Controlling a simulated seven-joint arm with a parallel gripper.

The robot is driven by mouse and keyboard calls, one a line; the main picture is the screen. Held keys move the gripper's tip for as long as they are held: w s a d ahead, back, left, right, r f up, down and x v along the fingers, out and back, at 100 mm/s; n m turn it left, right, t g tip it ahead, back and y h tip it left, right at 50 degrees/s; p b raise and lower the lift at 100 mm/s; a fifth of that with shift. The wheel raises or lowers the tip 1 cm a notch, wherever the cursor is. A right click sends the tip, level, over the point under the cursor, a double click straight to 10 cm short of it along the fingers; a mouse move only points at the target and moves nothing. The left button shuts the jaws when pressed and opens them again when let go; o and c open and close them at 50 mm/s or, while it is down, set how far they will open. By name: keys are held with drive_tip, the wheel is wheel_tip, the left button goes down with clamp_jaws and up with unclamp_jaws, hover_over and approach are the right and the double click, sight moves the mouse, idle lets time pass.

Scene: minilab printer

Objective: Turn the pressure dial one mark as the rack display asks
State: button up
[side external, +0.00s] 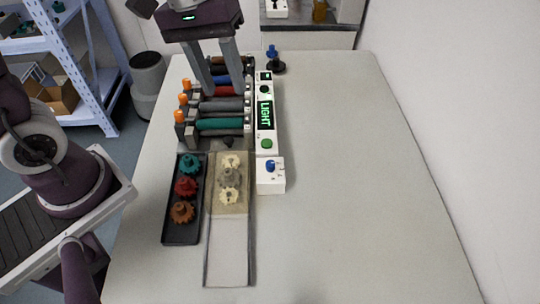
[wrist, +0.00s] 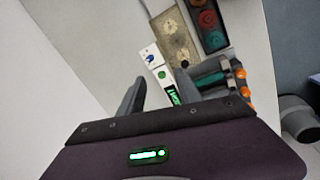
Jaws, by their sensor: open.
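The pressure dial appears to be the blue knob (side external: 270,165) on a small white box (side external: 271,182) at the front end of the rack panel. The knob also shows in the wrist view (wrist: 149,58). Its mark is too small to read. The rack display (side external: 265,115) reads "LIGHT" in green and partly shows in the wrist view (wrist: 174,97). My gripper (side external: 224,93) is open and empty, fingers pointing down over the rollers, behind and left of the blue knob. In the wrist view, the gripper (wrist: 161,77) shows its two fingers apart.
A green button (side external: 266,143) and a dark knob (side external: 264,89) sit on the panel. The rack holds coloured rollers (side external: 221,124) with orange ends. A black tray (side external: 182,225) and a beige tray (side external: 228,250) hold gears. The table's right side is clear.

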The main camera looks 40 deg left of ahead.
sight(270, 162)
drive_tip(key=w+d+f+n+g, duration=0.1)
drive_tip(key=d+f, duration=0.1)
drive_tip(key=f, duration=0.4)
drive_tip(key=w+d+f+n+g+h, duration=0.1)
drive_tip(key=w+d+f+n, duration=0.1)
drive_tip(key=f, duration=0.5)
drive_tip(key=w+d+f+n+g, duration=0.1)
drive_tip(key=d+f+n, duration=0.1)
drive_tip(key=f, duration=0.4)
drive_tip(key=shift+w+d+f, duration=0.25)
drive_tip(key=shift+w+f, duration=0.1)
drive_tip(key=shift+f, duration=0.05)
drive_tip(key=shift+c, duration=0.4)
clamp_jaws()
